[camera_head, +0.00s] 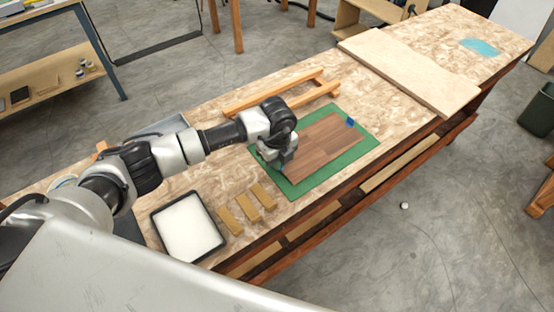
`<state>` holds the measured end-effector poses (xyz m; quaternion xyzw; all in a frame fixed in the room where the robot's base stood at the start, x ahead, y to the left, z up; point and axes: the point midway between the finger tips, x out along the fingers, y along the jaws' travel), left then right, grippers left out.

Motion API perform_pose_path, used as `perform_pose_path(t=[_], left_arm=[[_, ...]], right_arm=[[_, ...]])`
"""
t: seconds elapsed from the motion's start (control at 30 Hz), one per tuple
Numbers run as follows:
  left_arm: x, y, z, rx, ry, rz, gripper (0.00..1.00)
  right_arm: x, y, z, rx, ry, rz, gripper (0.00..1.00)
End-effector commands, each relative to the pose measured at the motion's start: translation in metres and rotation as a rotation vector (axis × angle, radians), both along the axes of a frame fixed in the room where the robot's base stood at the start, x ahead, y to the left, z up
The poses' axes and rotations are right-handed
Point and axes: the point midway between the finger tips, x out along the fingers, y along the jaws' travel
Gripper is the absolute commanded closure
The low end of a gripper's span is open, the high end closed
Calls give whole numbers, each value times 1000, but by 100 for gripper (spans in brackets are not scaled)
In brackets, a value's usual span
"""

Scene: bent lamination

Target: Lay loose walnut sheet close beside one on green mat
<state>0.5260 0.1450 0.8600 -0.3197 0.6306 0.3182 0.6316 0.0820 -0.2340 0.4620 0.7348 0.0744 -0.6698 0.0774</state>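The green mat (364,146) lies on the workbench. Brown walnut sheet (325,144) lies on it, covering most of its middle. I cannot tell at this size whether this is one sheet or two side by side. A small blue piece (350,122) sits at the sheet's far right edge. My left gripper (276,165) points down over the left end of the mat, at the left edge of the walnut. Its fingers are small and partly hidden by the wrist, so whether it holds a sheet edge does not show. My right gripper is not in view.
Several small wooden blocks (247,208) and a black-rimmed tray with a white inside (188,227) lie left of the mat, near the front edge. A wooden frame (282,92) lies behind the mat. A pale board (412,70) lies to the right.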

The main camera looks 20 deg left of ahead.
Motion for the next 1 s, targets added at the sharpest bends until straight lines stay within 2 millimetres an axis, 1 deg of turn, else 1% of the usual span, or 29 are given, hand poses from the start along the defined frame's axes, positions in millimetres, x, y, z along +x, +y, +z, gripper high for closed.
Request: perform_pose_path(t=[0.83,1.0], left_arm=[[0,0,-2,0,0,0,100],[0,0,-2,0,0,0,73]], right_arm=[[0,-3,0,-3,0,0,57],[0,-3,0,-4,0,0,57]])
